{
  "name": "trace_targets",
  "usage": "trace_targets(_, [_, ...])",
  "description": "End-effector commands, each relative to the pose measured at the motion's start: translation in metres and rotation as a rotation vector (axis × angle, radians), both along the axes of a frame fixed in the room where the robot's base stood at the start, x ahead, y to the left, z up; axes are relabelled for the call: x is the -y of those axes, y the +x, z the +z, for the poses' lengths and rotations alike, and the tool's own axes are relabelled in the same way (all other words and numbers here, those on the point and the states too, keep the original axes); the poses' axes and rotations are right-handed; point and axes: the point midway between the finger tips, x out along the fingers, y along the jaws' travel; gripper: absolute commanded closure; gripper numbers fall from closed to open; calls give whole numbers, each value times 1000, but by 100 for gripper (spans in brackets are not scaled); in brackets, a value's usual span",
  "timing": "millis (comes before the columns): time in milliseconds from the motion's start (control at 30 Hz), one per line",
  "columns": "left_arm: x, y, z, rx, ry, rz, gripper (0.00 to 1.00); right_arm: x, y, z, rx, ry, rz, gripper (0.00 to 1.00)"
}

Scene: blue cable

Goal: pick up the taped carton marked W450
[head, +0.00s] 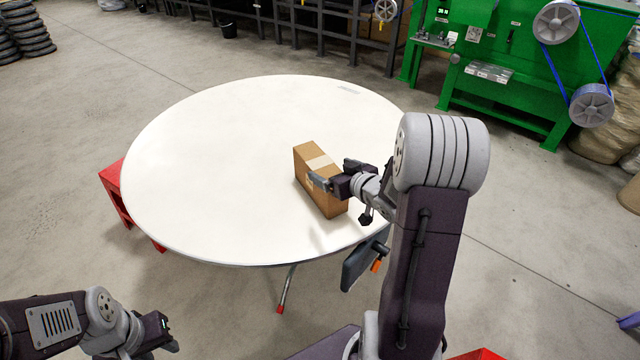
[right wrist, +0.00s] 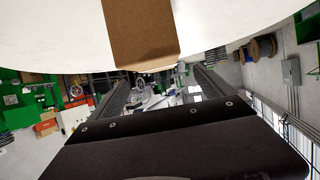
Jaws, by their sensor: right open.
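A brown carton (head: 322,204) with a pale tape strip across its top stands on the round white table (head: 220,150), near the table's right front edge. I cannot read a W450 mark on it. My right gripper (head: 330,173) is open at the carton's right side, with one finger reaching over or along its near part; contact is unclear. In the right wrist view, the carton (right wrist: 142,32) fills the top middle, just beyond and between the two dark fingers. My left gripper (head: 170,334) is low at the left, away from the table, and its opening is unclear.
Most of the table top is bare. A red stool (head: 112,190) stands at the table's left edge. A green machine (head: 500,60) with pulleys and blue belts stands at the back right.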

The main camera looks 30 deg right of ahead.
Motion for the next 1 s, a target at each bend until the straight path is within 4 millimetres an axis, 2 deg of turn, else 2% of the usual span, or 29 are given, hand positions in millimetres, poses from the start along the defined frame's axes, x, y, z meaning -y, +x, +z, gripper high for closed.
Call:
trace_targets(133, [0,0,-6,0,0,0,64,-2,22,-11,-2,1,4,7])
trace_targets(367, [0,0,-8,0,0,0,64,-2,34,-16,-2,0,3,7])
trace_targets(600, [0,0,-15,0,0,0,64,0,72,-31,-2,0,2,7])
trace_targets(867, [0,0,-14,0,0,0,64,0,77,-32,-2,-1,1,7])
trace_targets(967, [0,0,-14,0,0,0,64,0,76,-32,-2,-1,1,32])
trace_targets(1000, [0,0,-14,0,0,0,64,0,76,-32,-2,-1,1,43])
